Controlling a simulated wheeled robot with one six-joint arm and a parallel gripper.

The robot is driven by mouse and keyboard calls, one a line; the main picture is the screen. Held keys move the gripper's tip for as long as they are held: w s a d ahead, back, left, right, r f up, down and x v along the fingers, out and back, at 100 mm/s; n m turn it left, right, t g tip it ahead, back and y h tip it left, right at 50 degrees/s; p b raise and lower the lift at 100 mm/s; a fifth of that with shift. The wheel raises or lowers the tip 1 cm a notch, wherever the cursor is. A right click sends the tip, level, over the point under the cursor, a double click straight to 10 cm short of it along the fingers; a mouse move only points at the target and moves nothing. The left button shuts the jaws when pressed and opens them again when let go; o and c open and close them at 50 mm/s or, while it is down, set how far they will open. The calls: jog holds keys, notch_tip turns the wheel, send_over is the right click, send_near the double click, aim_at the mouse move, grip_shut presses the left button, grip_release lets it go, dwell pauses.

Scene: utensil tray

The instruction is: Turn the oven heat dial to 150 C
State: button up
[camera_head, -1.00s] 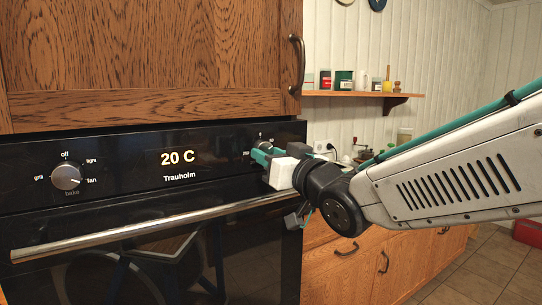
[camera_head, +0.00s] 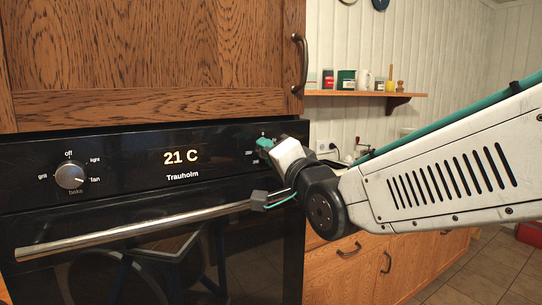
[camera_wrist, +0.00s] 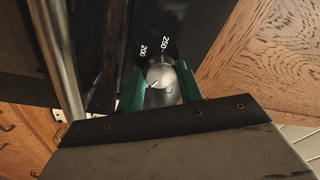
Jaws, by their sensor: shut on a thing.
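The oven's silver heat dial (camera_wrist: 160,76) sits between the two green fingers of my gripper (camera_wrist: 160,84) in the wrist view. My gripper is shut on it. The marks 200 and 250 show on the black panel beyond the dial. A small dark mark shows on the dial's face, but I cannot tell which number it points to. In the head view my gripper (camera_head: 265,143) is at the right end of the oven panel (camera_head: 125,160) and hides the dial.
A second dial (camera_head: 69,176), for the mode, is at the panel's left and points toward fan. The oven's bar handle (camera_head: 130,230) runs below my gripper; it also shows in the wrist view (camera_wrist: 58,55). A wooden cabinet door (camera_head: 150,60) is above the panel.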

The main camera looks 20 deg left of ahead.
jog(key=m, duration=0.5)
jog(key=shift+r+h, duration=0.1)
jog(key=shift+h, duration=0.2)
jog(key=shift+r+m+h, duration=0.1)
jog(key=shift+m+h, duration=0.2)
jog(key=shift+m, duration=1.9)
jog(key=o, duration=1)
jog(key=shift+s, duration=0.15)
jog(key=v, duration=0.7)
jog(key=shift+s+d, duration=0.15)
jog(key=shift+d, duration=0.1)
